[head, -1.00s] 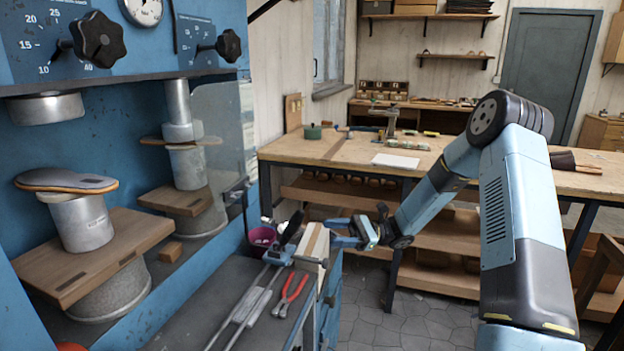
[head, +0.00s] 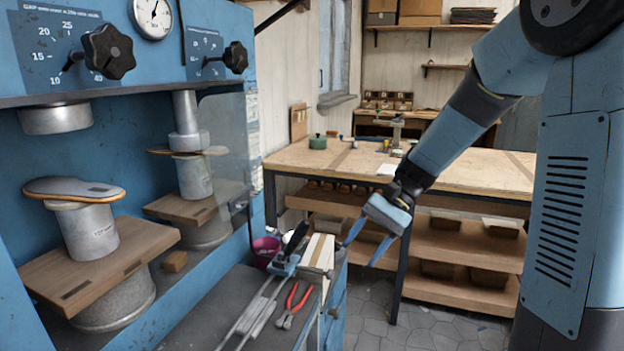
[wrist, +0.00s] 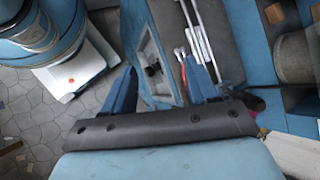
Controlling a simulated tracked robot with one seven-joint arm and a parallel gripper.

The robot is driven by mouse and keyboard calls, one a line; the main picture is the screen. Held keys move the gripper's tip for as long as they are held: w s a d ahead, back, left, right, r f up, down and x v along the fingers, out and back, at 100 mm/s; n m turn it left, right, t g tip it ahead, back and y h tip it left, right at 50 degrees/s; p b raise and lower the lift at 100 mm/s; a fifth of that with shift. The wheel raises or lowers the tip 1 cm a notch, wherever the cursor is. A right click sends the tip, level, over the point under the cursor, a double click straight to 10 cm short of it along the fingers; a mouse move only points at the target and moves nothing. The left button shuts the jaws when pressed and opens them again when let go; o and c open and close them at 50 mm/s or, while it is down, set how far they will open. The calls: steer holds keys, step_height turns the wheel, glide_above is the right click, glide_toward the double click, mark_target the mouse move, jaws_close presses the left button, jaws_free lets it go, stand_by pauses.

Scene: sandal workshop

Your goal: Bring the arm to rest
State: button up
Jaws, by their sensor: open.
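My gripper (head: 365,247) is in the middle of the head view, at the end of my arm, which reaches in from the right. Its blue fingers point down and to the left, apart from each other with nothing between them. It hangs in the air just right of the end of the grey-topped blue cabinet (head: 210,318). In the wrist view the two fingers (wrist: 160,92) stand wide apart, with the cabinet's side and top beyond them. My gripper appears to touch nothing.
A blue press (head: 140,190) with sandal soles on metal lasts stands at left. On the cabinet lie red-handled pliers (head: 293,305), long metal rods and a pale wooden block (head: 318,252). A wooden workbench (head: 330,160) with shelves stands behind my gripper. Tiled floor shows below.

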steer(key=s+d+r+n+t+h, duration=0.4)
steer(key=s+d+r+t+h, duration=0.3)
steer(key=s, duration=0.8)
steer(key=shift+s+d+r+n+t+h, duration=0.3)
steer(key=shift+d+r+t, duration=1.45)
steer(key=shift+d, duration=0.95)
